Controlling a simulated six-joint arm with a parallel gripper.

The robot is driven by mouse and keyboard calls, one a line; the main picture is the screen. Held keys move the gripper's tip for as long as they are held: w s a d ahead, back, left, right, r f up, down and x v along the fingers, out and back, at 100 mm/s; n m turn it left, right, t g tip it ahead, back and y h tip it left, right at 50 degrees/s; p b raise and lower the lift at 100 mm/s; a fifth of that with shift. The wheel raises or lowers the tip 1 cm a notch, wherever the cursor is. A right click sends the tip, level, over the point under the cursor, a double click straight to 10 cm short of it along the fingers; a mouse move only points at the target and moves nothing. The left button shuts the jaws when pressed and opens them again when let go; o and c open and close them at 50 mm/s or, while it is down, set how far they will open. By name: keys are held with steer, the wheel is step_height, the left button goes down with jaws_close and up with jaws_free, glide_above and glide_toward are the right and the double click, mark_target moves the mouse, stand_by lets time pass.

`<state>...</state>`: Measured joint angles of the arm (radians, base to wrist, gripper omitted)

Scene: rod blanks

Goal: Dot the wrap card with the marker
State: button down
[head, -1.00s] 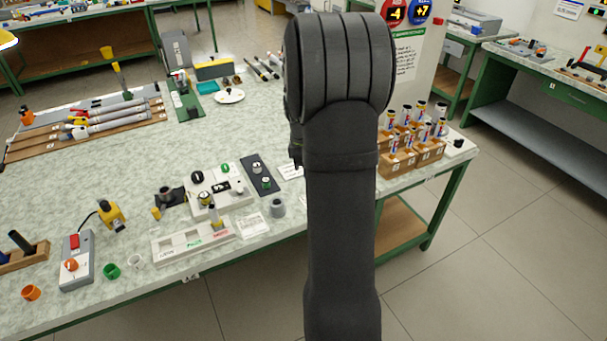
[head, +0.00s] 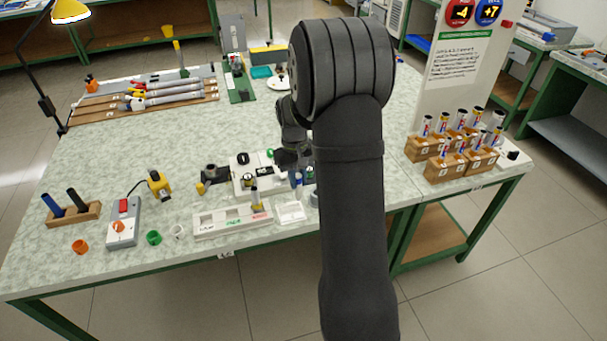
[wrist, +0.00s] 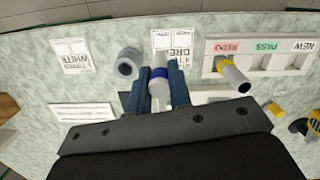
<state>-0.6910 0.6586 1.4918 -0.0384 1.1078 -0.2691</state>
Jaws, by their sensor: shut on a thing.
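My gripper (wrist: 158,92) is shut on a white marker with a blue band (wrist: 159,75), seen almost end-on between the fingers. In the head view, my gripper (head: 297,178) is mostly behind my own arm, above the front of the table. A white card reading GREY (wrist: 174,40) lies just beyond the marker's end in the wrist view; it also shows in the head view (head: 290,212), right of the tray. A second card, reading WHITE (wrist: 72,48), lies further left. Whether the marker touches the card is unclear. No dot is discernible at this size.
A white tray labelled REDO, PASS and NEW (wrist: 265,58) is beside the GREY card, with a yellow-and-white rod (wrist: 233,75) rising from it. A grey cylinder (wrist: 127,63) stands between the cards. Wooden blocks with rods (head: 455,150) stand at the table's right.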

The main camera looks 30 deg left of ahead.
mark_target(299, 198)
steer(key=shift+f, duration=2.9)
steer(key=shift+f, duration=0.6)
steer(key=shift+r, duration=4)
